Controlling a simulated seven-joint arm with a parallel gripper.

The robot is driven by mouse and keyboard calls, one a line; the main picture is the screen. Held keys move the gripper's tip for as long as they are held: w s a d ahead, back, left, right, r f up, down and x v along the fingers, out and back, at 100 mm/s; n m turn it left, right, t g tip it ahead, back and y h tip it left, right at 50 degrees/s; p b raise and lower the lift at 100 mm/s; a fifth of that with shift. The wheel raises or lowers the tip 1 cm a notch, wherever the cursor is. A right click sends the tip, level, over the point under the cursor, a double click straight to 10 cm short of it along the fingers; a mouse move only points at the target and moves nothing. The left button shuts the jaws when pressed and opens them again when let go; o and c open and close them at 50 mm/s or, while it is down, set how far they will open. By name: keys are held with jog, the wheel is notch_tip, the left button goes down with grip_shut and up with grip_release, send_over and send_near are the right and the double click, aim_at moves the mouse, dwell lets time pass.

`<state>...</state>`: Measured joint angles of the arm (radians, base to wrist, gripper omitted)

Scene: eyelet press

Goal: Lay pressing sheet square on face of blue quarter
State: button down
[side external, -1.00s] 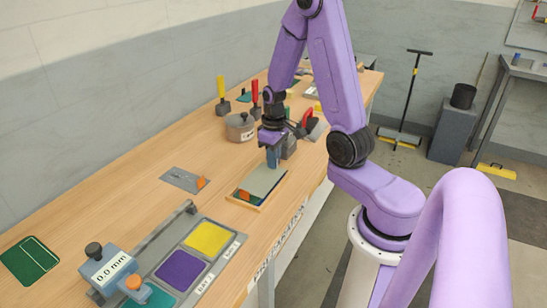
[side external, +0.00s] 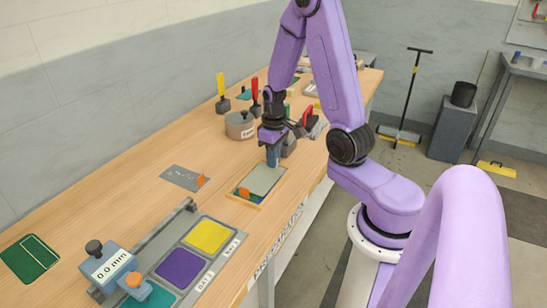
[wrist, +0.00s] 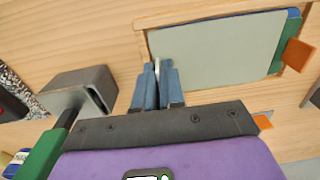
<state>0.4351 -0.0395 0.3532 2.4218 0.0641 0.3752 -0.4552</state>
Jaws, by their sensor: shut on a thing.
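The pressing sheet (wrist: 215,50) is a thin grey-green rectangle. My gripper (wrist: 157,68) is shut on the sheet's near left end, seen in the wrist view. In the side view my gripper (side external: 273,160) is at the far end of the sheet (side external: 262,179), over a shallow wooden tray (side external: 239,201). A blue edge (wrist: 293,14) and a green piece with an orange tab (wrist: 297,54) stick out from under the sheet. The sheet hides most of what lies in the tray. I cannot tell whether it touches the blue face.
A grey plate with an orange tab (side external: 184,178) lies left of the tray. A fixture with yellow (side external: 208,236) and purple (side external: 181,268) squares and a gauge (side external: 112,268) stands in front. A pot (side external: 240,125) and hand tools stand behind.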

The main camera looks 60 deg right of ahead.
jog(key=c, duration=1.1)
grip_release()
jog(key=shift+c, duration=0.2)
